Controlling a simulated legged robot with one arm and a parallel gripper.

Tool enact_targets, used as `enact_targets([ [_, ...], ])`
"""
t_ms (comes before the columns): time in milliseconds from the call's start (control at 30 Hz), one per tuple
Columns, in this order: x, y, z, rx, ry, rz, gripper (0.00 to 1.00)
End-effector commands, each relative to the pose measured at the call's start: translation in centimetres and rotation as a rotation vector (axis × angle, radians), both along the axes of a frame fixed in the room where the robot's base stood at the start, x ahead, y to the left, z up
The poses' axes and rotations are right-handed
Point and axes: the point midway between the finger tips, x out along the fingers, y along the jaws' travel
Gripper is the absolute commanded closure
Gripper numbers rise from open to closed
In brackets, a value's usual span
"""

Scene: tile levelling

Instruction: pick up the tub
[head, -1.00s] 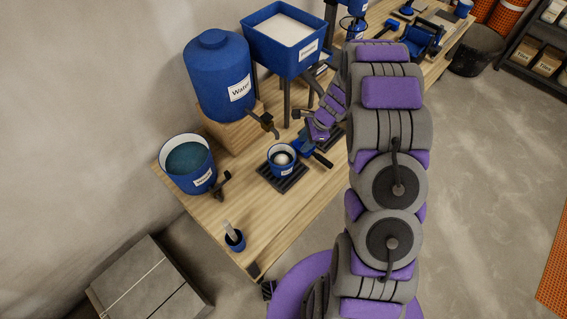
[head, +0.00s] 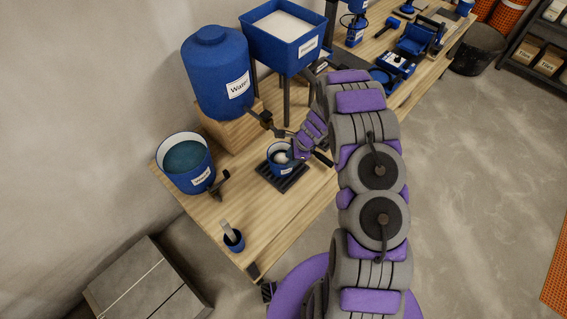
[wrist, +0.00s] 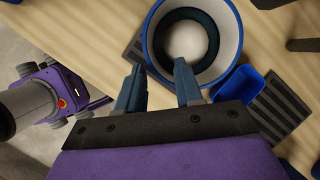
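The small blue-and-white tub (head: 281,165) stands on a black slatted rack (head: 290,183) on the wooden bench. In the wrist view the tub (wrist: 231,45) is seen from above, with a white round content inside a dark ring. My gripper (wrist: 159,68) is open, its two fingers apart with nothing held between them. The right fingertip overlaps the near rim of the tub in the wrist view, and the left one is just outside it. Whether either touches cannot be told. In the head view my wrist hides part of the tub's right side.
A blue piece (wrist: 240,88) sits right beside the tub. A larger water-filled bucket (head: 188,168) stands to the left, a blue water tank (head: 215,75) and a hopper (head: 285,40) behind. A small blue cup (head: 234,241) is at the front edge.

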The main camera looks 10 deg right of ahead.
Motion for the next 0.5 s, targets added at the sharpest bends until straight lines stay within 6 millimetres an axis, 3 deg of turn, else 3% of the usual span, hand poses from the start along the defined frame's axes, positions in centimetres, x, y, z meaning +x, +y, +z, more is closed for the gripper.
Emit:
enact_targets([
  [200,0.0,0.6,-1.3,0.000,0.001,0.002,0.64],
  [500,0.1,2.1,-4.8,0.004,0.002,0.002,0.64],
])
